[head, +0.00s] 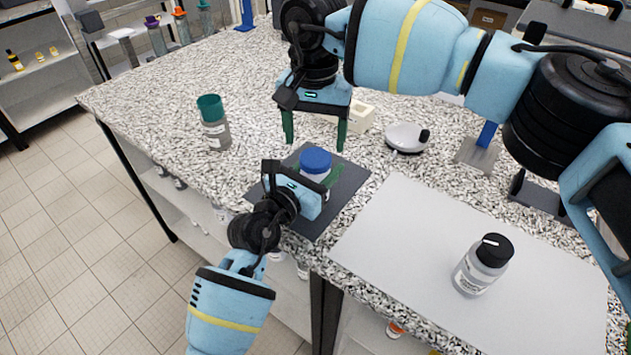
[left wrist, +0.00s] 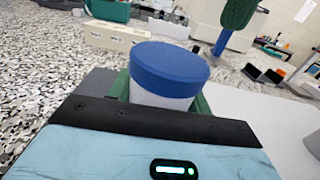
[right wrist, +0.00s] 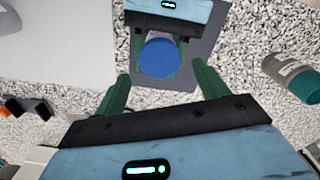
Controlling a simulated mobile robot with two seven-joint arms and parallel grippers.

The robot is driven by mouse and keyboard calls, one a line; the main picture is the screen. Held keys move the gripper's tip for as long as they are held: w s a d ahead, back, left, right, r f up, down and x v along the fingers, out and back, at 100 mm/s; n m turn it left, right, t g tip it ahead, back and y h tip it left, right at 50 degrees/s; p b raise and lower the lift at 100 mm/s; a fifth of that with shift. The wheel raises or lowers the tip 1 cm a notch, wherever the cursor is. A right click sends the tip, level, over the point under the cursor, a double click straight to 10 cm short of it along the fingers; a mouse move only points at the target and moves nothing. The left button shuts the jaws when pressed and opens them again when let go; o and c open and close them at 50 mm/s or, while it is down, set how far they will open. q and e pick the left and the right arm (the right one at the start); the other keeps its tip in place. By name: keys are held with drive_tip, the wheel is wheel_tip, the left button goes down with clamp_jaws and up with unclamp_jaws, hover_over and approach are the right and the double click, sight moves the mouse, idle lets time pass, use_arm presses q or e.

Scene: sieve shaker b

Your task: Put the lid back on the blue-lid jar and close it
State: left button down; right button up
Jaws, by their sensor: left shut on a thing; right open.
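The blue-lid jar stands upright on a dark grey mat (head: 352,187), with its blue lid (head: 316,160) sitting on its top. In the left wrist view the lid (left wrist: 169,68) looks level over the white jar body (left wrist: 158,98); I cannot tell whether it is screwed tight. My left gripper (head: 318,186) is shut around the jar body from the front. My right gripper (head: 314,142) is open and empty, fingers pointing down, just behind and above the jar. In the right wrist view the lid (right wrist: 159,57) lies beyond and between the open fingers (right wrist: 164,85).
A green-lid jar (head: 214,128) stands to the left on the speckled counter. A black-lid jar (head: 482,265) stands on the pale board (head: 400,240) at right. A cream block (head: 361,117) and a round white device (head: 407,138) sit behind the mat.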

sight(315, 157)
drive_tip(key=shift+f, duration=2.5)
drive_tip(key=c, duration=1)
drive_tip(key=m, duration=1.3)
drive_tip(key=o, duration=1.1)
